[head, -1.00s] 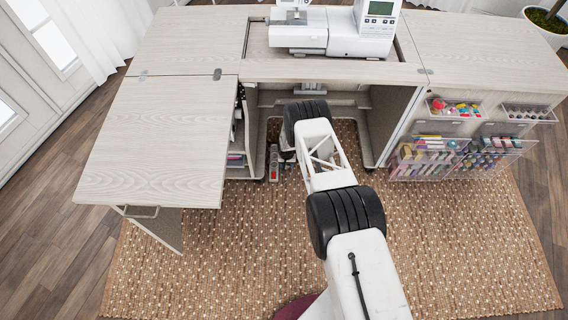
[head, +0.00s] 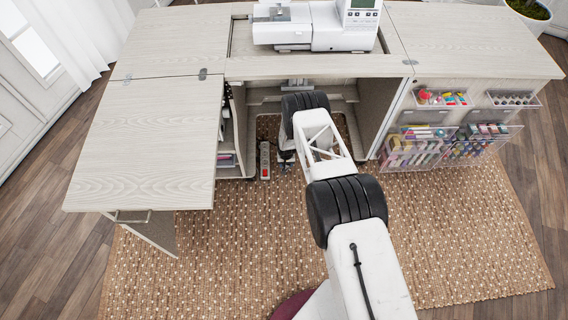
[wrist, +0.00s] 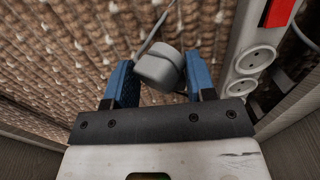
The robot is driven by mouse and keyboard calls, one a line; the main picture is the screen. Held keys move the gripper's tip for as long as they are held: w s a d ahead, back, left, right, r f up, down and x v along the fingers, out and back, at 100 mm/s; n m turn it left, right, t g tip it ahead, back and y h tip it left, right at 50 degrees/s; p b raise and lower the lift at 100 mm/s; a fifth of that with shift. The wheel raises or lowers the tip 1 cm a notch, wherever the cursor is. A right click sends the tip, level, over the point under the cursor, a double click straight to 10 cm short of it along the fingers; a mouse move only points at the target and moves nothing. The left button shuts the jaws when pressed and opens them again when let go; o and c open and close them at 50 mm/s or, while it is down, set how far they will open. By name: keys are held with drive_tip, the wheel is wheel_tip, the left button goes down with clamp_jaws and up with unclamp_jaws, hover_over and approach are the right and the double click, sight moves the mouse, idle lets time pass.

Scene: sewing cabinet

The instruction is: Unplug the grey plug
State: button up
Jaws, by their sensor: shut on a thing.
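The grey plug (wrist: 156,66) is between the blue finger pads of my gripper (wrist: 159,76) in the wrist view. My gripper is shut on it, and a thin grey cord runs up from it. The white power strip (wrist: 243,48) lies to the right of the plug, with two round sockets showing empty and a red switch above them. The plug is apart from the strip. In the head view, my gripper (head: 287,164) is low by the cabinet opening, just right of the power strip (head: 265,160). The plug is too small to make out there.
The woven rug (head: 240,250) lies under the strip and gripper. The sewing cabinet (head: 300,66) stands around the opening, with side panels close by and a sewing machine (head: 310,25) on top. Clear bins (head: 410,150) hang on the right door. The rug in front is open.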

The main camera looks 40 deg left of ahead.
idle(0.4)
drive_tip(key=shift+f, duration=2.35)
drive_tip(key=o, duration=1.3)
drive_tip(key=shift+c, duration=0.2)
drive_tip(key=shift+r, duration=0.2)
drive_tip(key=shift+r, duration=3.7)
